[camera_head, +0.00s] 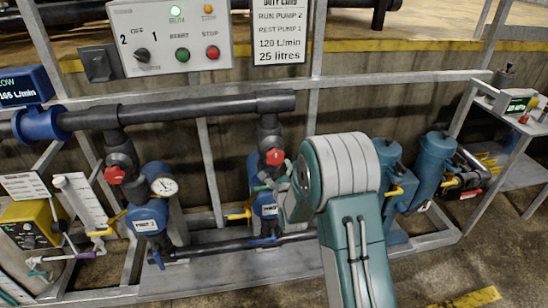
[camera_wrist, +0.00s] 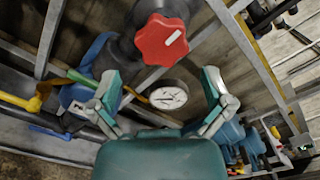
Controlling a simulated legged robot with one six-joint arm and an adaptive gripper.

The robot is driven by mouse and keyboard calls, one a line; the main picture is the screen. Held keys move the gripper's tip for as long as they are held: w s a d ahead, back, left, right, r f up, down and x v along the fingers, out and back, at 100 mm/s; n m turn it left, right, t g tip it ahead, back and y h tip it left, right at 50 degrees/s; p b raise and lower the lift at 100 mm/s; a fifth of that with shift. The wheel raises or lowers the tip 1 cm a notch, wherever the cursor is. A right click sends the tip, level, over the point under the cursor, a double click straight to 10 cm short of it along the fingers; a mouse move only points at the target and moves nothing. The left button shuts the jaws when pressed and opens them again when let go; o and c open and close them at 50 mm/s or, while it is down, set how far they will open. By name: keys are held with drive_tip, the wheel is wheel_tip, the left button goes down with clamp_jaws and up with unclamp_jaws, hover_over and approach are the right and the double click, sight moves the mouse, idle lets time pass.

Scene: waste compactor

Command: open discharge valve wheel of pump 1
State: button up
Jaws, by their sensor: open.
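Two red valve wheels show in the head view, one on the left pump's riser (camera_head: 114,175) and one on the right pump's riser (camera_head: 275,157). The pump number tags are too small to read surely. My gripper (camera_head: 285,194) is low in front of the right pump, partly hidden by my arm. In the wrist view, a red lobed wheel (camera_wrist: 163,40) with a white mark sits at the top centre. My gripper (camera_wrist: 161,76) is open there, its two fingers spread either side below the wheel, with nothing between them in contact. The wheel is apart from both fingers.
A round gauge (camera_wrist: 168,95) appears between the fingers in the wrist view. A dark horizontal pipe (camera_head: 190,110) runs above the pumps. A control panel (camera_head: 170,38) hangs above it. Blue canisters (camera_head: 432,165) stand right of my arm. Grey frame posts surround the pumps.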

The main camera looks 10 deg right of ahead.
sight(275, 159)
drive_tip(key=w, duration=0.7)
drive_tip(key=shift+s, duration=0.1)
drive_tip(key=c, duration=0.8)
